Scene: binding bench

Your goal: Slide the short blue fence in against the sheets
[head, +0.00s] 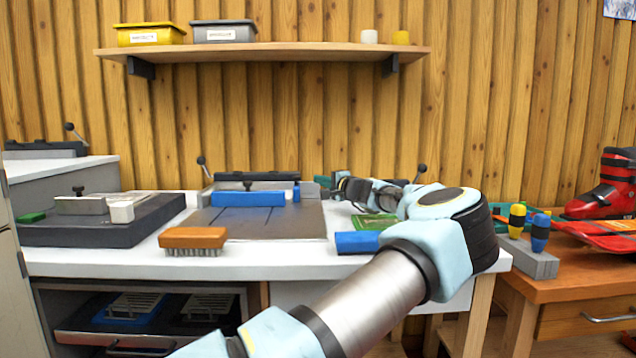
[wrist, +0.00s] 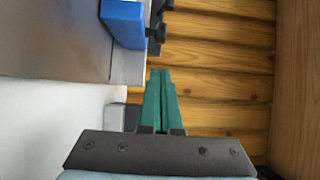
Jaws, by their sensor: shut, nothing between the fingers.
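A short blue fence (head: 296,192) stands upright at the right end of the binding machine, beside a long blue fence (head: 248,199). I cannot make out separate sheets on the grey-brown bed (head: 265,225) in front. My gripper (head: 323,183) is just right of the short fence, at the machine's right end, partly hidden by my arm. In the wrist view my green fingers (wrist: 160,78) are together and empty. A blue block (wrist: 124,22) lies ahead of the fingertips, apart from them; I cannot tell which fence it is.
An orange brush (head: 193,240) and a blue cylinder (head: 358,242) lie near the front edge of the white bench. A dark block with a clamp (head: 95,220) is at left. A green item (head: 372,222) lies under my arm. The wooden wall (wrist: 225,60) is close behind.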

